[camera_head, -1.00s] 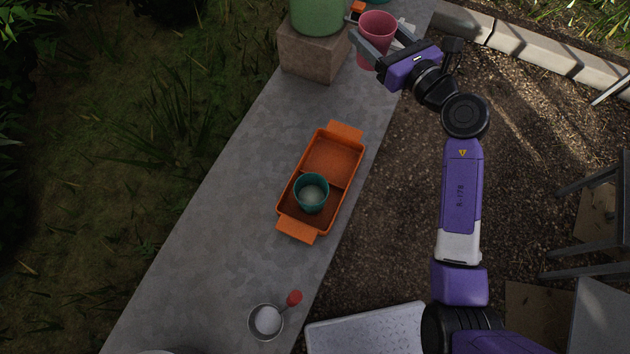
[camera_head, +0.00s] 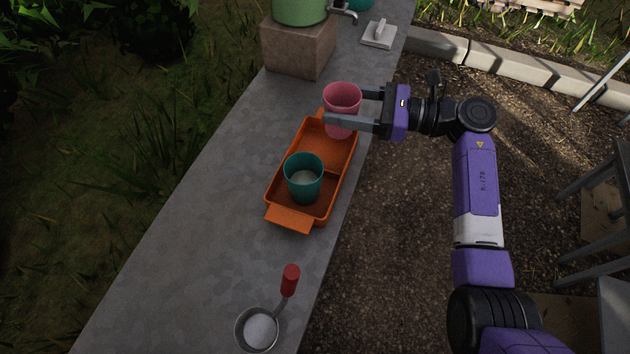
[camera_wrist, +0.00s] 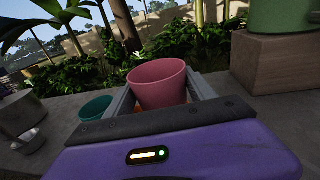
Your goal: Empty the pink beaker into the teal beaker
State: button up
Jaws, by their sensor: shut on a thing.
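The pink beaker (camera_head: 342,98) is held upright between the fingers of my gripper (camera_head: 345,111), over the far end of the orange tray. It also shows between the fingers in the wrist view (camera_wrist: 158,86); its contents cannot be seen. The teal beaker (camera_head: 304,183) stands upright in the near half of the orange tray (camera_head: 289,219), with some pale content inside. In the wrist view the teal beaker (camera_wrist: 95,107) is left of the pink one. The two beakers are apart.
A steel ladle or pan (camera_head: 257,329) with white content and a red handle (camera_head: 290,280) lies at the near end of the grey counter (camera_head: 190,240). A green pot with a tap (camera_head: 300,10) stands on a stone block (camera_head: 298,48) at the far end.

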jog(key=shift+s+d+f+n+g, duration=0.1)
jog(key=shift+s+n+g, duration=0.4)
jog(key=shift+s, duration=0.55)
jog(key=s+a+r+n+p, duration=0.1)
jog(key=p, duration=0.2)
jog(key=shift+r+h, duration=0.1)
jog(key=shift+h, duration=0.2)
jog(key=s+n+h+p, duration=0.1)
jog(key=p, duration=0.1)
jog(key=s+a+r+n+h+p, duration=0.1)
jog(key=n+p, duration=0.1)
jog(key=s+a+n+t+p, duration=0.1)
jog(key=p, duration=0.2)
jog(key=shift+s+a+r+n+h, duration=0.25)
jog(key=shift+s+r+n+h, duration=0.1)
jog(key=shift+r+n+h, duration=0.05)
jog(key=shift+s+a+r+n+p, duration=0.2)
jog(key=shift+r+n+p, duration=0.15)
jog(key=shift+p, duration=0.3)
jog(key=shift+s+r+n+t+h+p, duration=0.1)
jog(key=shift+r+n+t+h+p, duration=0.15)
jog(key=shift+n+t+h+p, duration=0.3)
